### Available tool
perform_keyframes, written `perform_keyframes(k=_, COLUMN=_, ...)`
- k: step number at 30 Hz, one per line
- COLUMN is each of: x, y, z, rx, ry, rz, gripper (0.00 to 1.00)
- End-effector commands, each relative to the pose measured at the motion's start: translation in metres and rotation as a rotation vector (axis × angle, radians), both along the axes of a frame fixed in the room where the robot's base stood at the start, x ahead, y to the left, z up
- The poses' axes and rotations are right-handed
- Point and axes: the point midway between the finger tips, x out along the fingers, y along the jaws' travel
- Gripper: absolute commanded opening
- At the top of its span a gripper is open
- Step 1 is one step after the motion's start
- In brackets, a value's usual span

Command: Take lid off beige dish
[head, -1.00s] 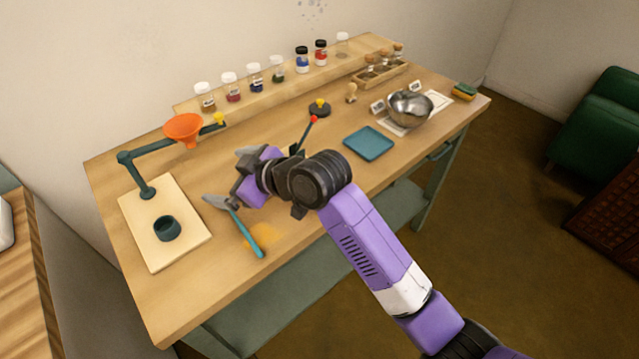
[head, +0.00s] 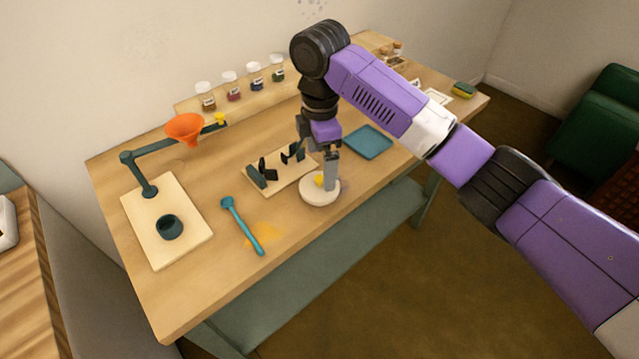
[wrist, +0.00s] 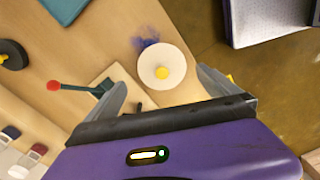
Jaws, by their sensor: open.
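The beige dish (head: 321,195) stands near the table's front edge, with a yellow knob (head: 319,181) on its round top. In the wrist view the dish (wrist: 177,57) and its knob (wrist: 162,73) lie between and just beyond my two fingers. My gripper (head: 329,178) points down over the dish with its fingers apart and empty; it also shows in the wrist view (wrist: 162,88). The fingers partly cover the dish in the head view, and I cannot tell whether they touch the knob.
A rack with dark holders (head: 285,177) stands just left of my gripper. A blue tray (head: 369,142) lies behind right. A teal tool (head: 243,226) lies to the left. A dark round lidded dish (wrist: 10,54) shows in the wrist view. The table's front edge is close.

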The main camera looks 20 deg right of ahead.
Motion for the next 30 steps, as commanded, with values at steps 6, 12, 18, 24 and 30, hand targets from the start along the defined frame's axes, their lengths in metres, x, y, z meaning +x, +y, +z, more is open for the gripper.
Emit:
perform_keyframes(k=6, x=-0.004, y=0.002, z=-0.026, rx=0.001, ry=0.002, rz=-0.002, gripper=1.00)
perform_keyframes(k=12, x=-0.004, y=0.003, z=-0.049, rx=0.002, ry=-0.001, rz=-0.002, gripper=1.00)
perform_keyframes(k=18, x=-0.003, y=0.003, z=-0.052, rx=0.002, ry=-0.003, rz=-0.001, gripper=1.00)
perform_keyframes(k=24, x=-0.003, y=0.003, z=-0.052, rx=0.002, ry=-0.003, rz=-0.001, gripper=0.74)
perform_keyframes(k=30, x=-0.003, y=0.003, z=-0.052, rx=0.002, ry=-0.003, rz=-0.002, gripper=0.44)
